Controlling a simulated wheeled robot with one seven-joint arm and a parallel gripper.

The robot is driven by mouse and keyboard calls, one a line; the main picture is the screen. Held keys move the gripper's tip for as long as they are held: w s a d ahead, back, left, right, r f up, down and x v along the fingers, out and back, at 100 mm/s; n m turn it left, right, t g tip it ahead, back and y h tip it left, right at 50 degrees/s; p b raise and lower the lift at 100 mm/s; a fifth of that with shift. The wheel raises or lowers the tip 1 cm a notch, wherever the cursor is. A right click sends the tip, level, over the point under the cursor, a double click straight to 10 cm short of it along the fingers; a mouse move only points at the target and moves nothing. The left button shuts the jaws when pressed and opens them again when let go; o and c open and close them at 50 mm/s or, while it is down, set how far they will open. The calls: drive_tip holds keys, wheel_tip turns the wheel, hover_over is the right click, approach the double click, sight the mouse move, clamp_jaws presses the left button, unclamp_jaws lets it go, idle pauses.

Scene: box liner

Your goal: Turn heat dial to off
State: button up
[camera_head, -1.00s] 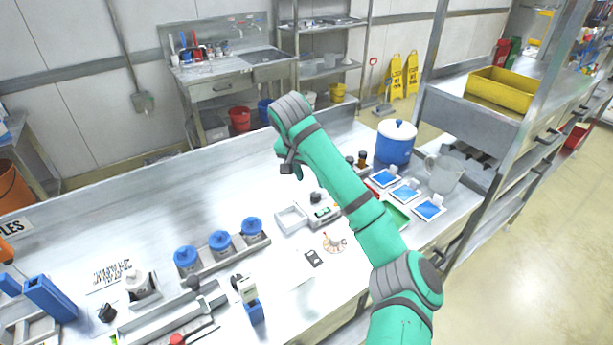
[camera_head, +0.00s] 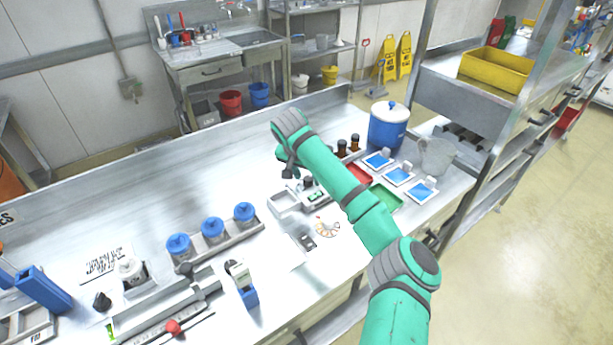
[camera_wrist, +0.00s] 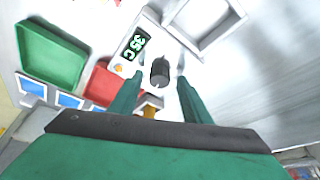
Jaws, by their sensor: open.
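The heat dial is a black knob (camera_wrist: 160,72) on a white unit, next to a dark display (camera_wrist: 133,48) that reads about 35 C with green digits. In the head view the unit (camera_head: 318,203) stands on the steel bench, with the small dark knob (camera_head: 308,183) at its back. My gripper (camera_wrist: 160,82) is open, with its two green fingers on either side of the knob in the wrist view. I cannot tell whether they touch it or are still above it. In the head view my gripper (camera_head: 288,172) is near the knob, partly hidden by my arm.
A grey square frame (camera_head: 283,203) is beside the unit. Red (camera_head: 359,175) and green (camera_head: 388,198) trays lie to the right. Brown bottles (camera_head: 341,148) and a blue pot (camera_head: 389,130) stand behind. Blue-lidded jars (camera_head: 212,227) sit left. The bench's back left is clear.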

drive_tip(key=shift+d, duration=0.1)
drive_tip(key=shift+c, duration=0.6)
drive_tip(key=shift+w, duration=0.2)
drive_tip(key=c, duration=0.9)
drive_tip(key=shift+d, duration=0.25)
drive_tip(key=shift+s+a+f+n, duration=0.1)
drive_tip(key=shift+a+n, duration=0.1)
drive_tip(key=shift+n, duration=0.3)
drive_tip(key=shift+n+y, duration=0.6)
drive_tip(key=shift+n, duration=0.4)
drive_tip(key=n, duration=0.2)
drive_tip(key=n+y, duration=0.1)
drive_tip(key=n, duration=0.1)
drive_tip(key=shift+s+d+y, duration=0.1)
drive_tip(key=shift+d+y, duration=0.1)
drive_tip(key=shift+y, duration=0.1)
drive_tip(key=n, duration=0.2)
drive_tip(key=n+y, duration=0.1)
drive_tip(key=n, duration=0.2)
drive_tip(key=shift+d+g+y, duration=0.15)
drive_tip(key=shift+g+y, duration=0.15)
